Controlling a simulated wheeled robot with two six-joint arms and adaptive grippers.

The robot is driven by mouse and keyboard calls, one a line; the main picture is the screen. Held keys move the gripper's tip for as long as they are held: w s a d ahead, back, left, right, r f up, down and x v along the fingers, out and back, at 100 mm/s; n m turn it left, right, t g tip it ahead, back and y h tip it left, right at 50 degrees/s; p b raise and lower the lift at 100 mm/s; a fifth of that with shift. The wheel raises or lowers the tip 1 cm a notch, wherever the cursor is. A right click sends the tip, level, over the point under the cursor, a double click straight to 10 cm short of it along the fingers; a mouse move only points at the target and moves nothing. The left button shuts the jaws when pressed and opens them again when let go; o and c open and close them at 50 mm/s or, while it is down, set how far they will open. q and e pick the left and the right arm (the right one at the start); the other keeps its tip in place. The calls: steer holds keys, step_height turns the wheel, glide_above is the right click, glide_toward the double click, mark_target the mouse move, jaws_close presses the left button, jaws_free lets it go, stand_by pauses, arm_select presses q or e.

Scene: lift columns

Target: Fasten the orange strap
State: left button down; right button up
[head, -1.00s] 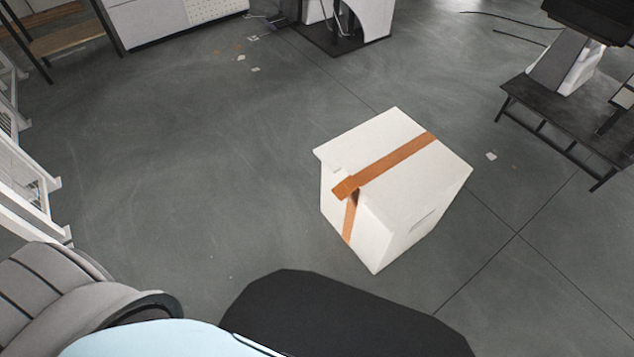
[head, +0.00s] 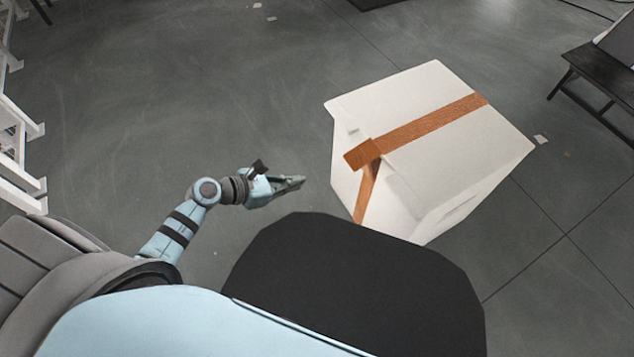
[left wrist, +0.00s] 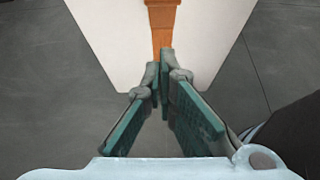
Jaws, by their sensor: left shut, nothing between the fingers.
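The orange strap (head: 425,124) runs across the top of a white box (head: 410,91) and bends over its near left edge. A wider strap end (head: 362,154) sits at that edge, and a narrower length (head: 367,190) hangs down the side face. Whether the two are joined I cannot tell. My left gripper (head: 301,181) is shut and empty, just left of the box and apart from it. In the left wrist view the shut fingertips (left wrist: 160,66) point at the strap (left wrist: 162,22) on the box face (left wrist: 112,30). My right gripper is out of view.
The box stands on a grey floor (head: 190,90) with open room to its left and behind it. White railings (head: 20,150) stand at the far left. A dark bench (head: 598,75) stands at the right.

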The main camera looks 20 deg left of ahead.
mark_target(358, 168)
arm_select(q)
steer(key=w+d+f+b, duration=0.3)
steer(key=w+d+b, duration=0.1)
steer(key=w+d, duration=0.3)
steer(key=shift+w+d, duration=0.35)
steer(key=shift+w, duration=0.75)
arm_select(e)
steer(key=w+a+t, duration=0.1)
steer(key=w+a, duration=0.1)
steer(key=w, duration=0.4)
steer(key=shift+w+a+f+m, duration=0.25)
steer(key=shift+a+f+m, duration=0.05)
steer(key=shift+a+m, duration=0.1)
arm_select(q)
steer(key=shift+r, duration=0.1)
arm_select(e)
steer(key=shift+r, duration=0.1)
